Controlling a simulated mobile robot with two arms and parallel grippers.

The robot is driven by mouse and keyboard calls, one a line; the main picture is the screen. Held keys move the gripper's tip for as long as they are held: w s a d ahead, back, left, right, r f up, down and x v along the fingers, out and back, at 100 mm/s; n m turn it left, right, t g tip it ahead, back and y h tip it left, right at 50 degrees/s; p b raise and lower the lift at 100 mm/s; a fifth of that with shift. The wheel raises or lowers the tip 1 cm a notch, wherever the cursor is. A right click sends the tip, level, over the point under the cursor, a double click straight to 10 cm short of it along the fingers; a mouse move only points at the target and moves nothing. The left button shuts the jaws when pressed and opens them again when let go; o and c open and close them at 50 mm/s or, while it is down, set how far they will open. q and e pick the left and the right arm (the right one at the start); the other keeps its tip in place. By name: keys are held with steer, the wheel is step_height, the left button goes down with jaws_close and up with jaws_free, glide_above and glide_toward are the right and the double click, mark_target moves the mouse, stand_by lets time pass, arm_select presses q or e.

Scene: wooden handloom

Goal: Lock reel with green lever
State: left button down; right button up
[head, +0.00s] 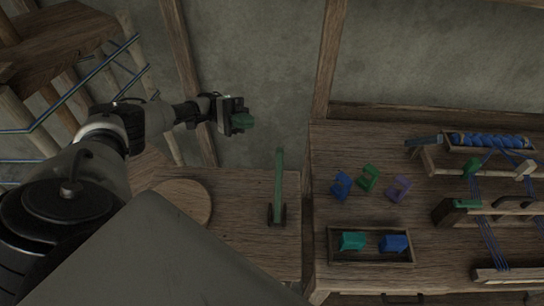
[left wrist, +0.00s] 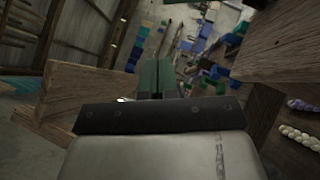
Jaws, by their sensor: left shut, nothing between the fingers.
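The green lever (head: 279,172) rises from a dark bracket (head: 277,213) on the wooden bench, right of my left gripper in the head view. My left gripper (head: 243,121) has green fingers; it is shut and empty, up and left of the lever's tip and apart from it. Its fingers also show closed together in the left wrist view (left wrist: 157,76). A blue-wound roll (head: 488,140), possibly the reel, lies at the loom's far right. I cannot tell whether the lever engages any reel. My right gripper is not in view.
A round wooden disc (head: 183,201) lies on the bench left of the lever. On the right table are blue (head: 341,185), green (head: 368,177) and purple (head: 398,189) pieces, and a wooden tray (head: 371,261) with teal and blue pieces. A wooden post (head: 328,60) stands behind.

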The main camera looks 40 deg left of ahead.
arm_select(q)
step_height(320, 180, down, 3)
steer(key=shift+r+b, duration=0.15)
steer(key=shift+b, duration=0.45)
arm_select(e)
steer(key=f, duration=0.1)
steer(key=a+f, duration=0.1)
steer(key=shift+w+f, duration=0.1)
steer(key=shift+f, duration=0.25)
arm_select(q)
steer(key=s+p+x, duration=0.1)
steer(key=p+x, duration=0.1)
steer(key=x, duration=0.4)
steer(key=s+p+x, duration=0.1)
steer(key=p+x, duration=0.2)
steer(key=x, duration=0.4)
steer(key=shift+s+a+r, duration=0.25)
steer(key=shift+a+r, duration=0.1)
steer(key=shift+a, duration=0.05)
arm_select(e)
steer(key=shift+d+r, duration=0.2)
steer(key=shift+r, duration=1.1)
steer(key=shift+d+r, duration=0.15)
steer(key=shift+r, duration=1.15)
